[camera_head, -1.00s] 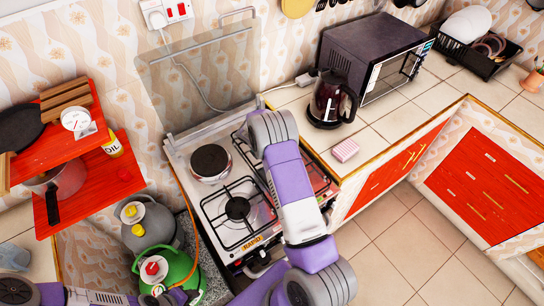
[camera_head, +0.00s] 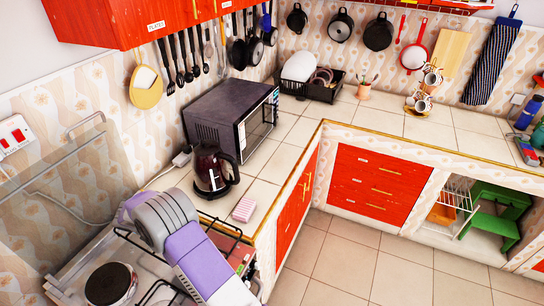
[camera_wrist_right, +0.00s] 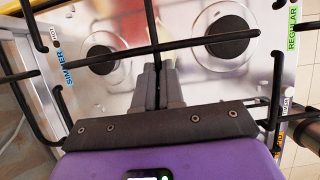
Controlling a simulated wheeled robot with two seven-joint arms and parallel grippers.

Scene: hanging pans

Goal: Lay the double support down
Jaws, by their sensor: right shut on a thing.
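The double support (camera_wrist_right: 90,63), a grate of black bars, crosses the right wrist view close to the camera. My right gripper (camera_wrist_right: 153,80) is shut on its middle bar. Two dark burners (camera_wrist_right: 102,58) of the steel stove (camera_wrist_right: 190,85) lie beyond the bars. The support looks raised off the stove top, but I cannot tell by how much. In the head view, parts of the support (camera_head: 222,226) show beside my purple right arm, which hides its middle and my right fingertips. My left gripper is out of view.
A round hotplate (camera_head: 111,284) sits at the stove's left. A raised glass lid (camera_head: 70,190) stands behind the stove. The kettle (camera_head: 211,168), pink sponge (camera_head: 244,208) and microwave (camera_head: 232,115) are on the counter to the right.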

